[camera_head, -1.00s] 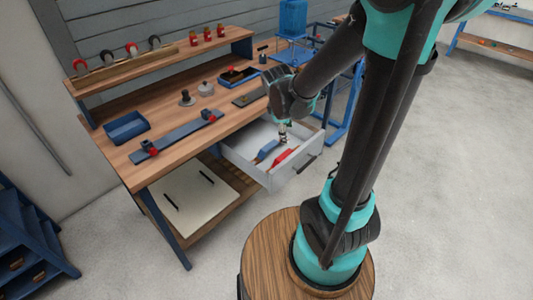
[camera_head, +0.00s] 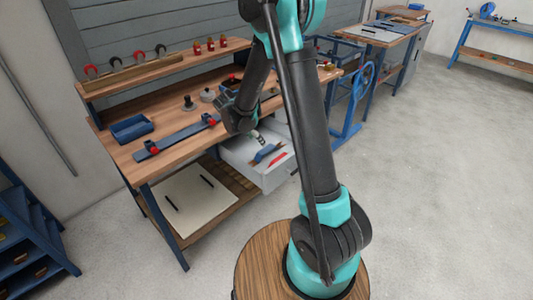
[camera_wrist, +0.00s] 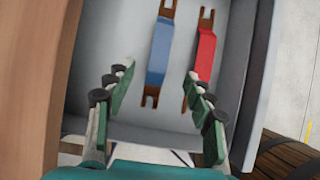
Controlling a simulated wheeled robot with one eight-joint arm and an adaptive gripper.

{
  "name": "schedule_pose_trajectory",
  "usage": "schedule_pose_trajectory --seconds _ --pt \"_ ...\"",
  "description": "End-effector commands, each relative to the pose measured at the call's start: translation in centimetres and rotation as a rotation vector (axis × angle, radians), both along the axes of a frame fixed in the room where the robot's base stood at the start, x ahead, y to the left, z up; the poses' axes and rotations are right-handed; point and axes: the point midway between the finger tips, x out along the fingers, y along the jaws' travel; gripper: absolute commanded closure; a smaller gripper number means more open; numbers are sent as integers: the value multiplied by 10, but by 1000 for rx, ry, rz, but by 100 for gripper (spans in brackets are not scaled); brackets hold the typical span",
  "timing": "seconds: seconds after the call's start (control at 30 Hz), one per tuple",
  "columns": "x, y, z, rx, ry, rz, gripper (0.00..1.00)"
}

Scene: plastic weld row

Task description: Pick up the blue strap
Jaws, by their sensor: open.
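The blue strap (camera_wrist: 159,52) lies in the open drawer (camera_wrist: 100,40), with brown forked ends showing in the wrist view. In the head view the blue strap (camera_head: 264,152) is near the drawer's middle. A red strap (camera_wrist: 205,56) lies beside it on the right, apart from it, and also shows in the head view (camera_head: 277,159). My gripper (camera_wrist: 163,92) is open and empty over the drawer.
The wooden workbench (camera_head: 150,167) carries a blue tray (camera_head: 131,128) and a long grey bar with red knobs (camera_head: 178,138). The drawer's walls surround the straps closely. Open concrete floor (camera_head: 440,200) lies to the right.

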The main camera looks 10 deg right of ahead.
Motion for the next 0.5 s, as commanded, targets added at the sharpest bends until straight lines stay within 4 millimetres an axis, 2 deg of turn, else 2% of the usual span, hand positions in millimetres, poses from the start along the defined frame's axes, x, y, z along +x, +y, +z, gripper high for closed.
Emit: schedule_pose_trajectory --seconds 0.2,0.5 --pt "11 -16 -33 0 -1 -3 47" --pt "18 -25 -52 1 0 -1 47"
